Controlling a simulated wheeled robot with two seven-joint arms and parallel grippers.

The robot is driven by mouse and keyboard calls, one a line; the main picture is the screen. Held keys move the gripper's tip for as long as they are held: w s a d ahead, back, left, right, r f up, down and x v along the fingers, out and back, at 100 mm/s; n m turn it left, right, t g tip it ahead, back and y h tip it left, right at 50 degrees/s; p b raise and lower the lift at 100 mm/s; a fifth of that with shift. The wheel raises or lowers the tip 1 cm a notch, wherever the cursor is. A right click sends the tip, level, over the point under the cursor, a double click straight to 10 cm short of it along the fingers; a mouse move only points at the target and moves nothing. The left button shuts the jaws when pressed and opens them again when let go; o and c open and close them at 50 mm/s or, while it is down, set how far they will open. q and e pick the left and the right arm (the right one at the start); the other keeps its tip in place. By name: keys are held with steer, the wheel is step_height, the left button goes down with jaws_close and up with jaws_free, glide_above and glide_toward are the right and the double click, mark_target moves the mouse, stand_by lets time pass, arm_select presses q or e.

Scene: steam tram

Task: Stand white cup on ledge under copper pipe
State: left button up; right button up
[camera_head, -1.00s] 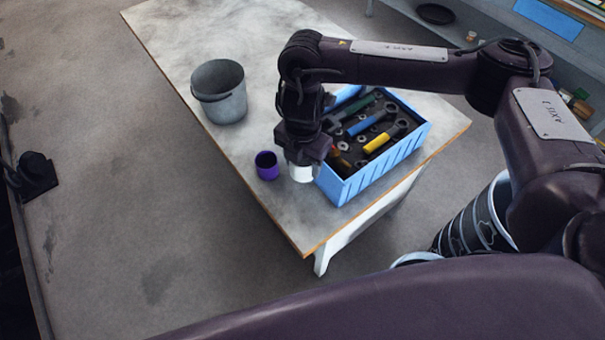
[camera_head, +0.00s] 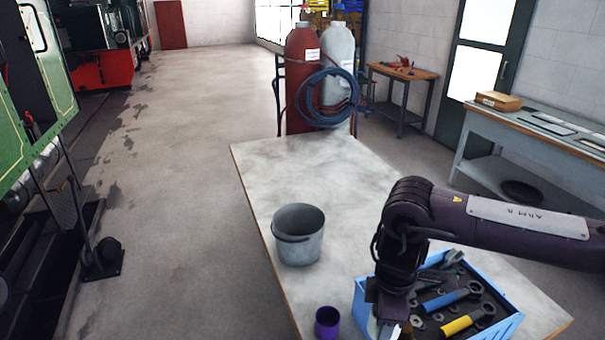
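The white cup (camera_head: 374,327) shows only as a small pale patch at the bottom edge, between the purple cup and the blue crate. My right gripper (camera_head: 388,325) points down at the cup. Its fingertips and most of the cup are cut off by the frame, so I cannot tell whether it is closed on the cup. My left gripper is not in view. I cannot make out a copper pipe or a ledge under one. A green steam tram (camera_head: 30,105) stands at the left.
On the table (camera_head: 335,180) are a grey bucket (camera_head: 298,240), a purple cup (camera_head: 327,322) and a blue crate (camera_head: 362,302) of tools. Gas cylinders (camera_head: 303,75) stand behind it. A workbench (camera_head: 530,130) is at right.

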steer(key=m, duration=0.1)
steer(key=m+b, duration=0.1)
steer(key=m, duration=0.1)
steer(key=d+m, duration=0.1)
steer(key=shift+w+f+m, duration=0.15)
steer(key=shift+f+m, duration=0.15)
steer(key=m+b, duration=0.1)
steer(key=m, duration=0.1)
steer(key=d+m+b, duration=0.1)
steer(key=m, duration=0.1)
steer(key=shift+f, duration=0.1)
steer(key=m, duration=0.2)
steer(key=m+b, duration=0.1)
steer(key=m, duration=0.1)
steer(key=shift+d, duration=0.4)
steer(key=m, duration=0.1)
steer(key=m+b, duration=0.1)
steer(key=m, duration=0.1)
steer(key=shift+d, duration=0.25)
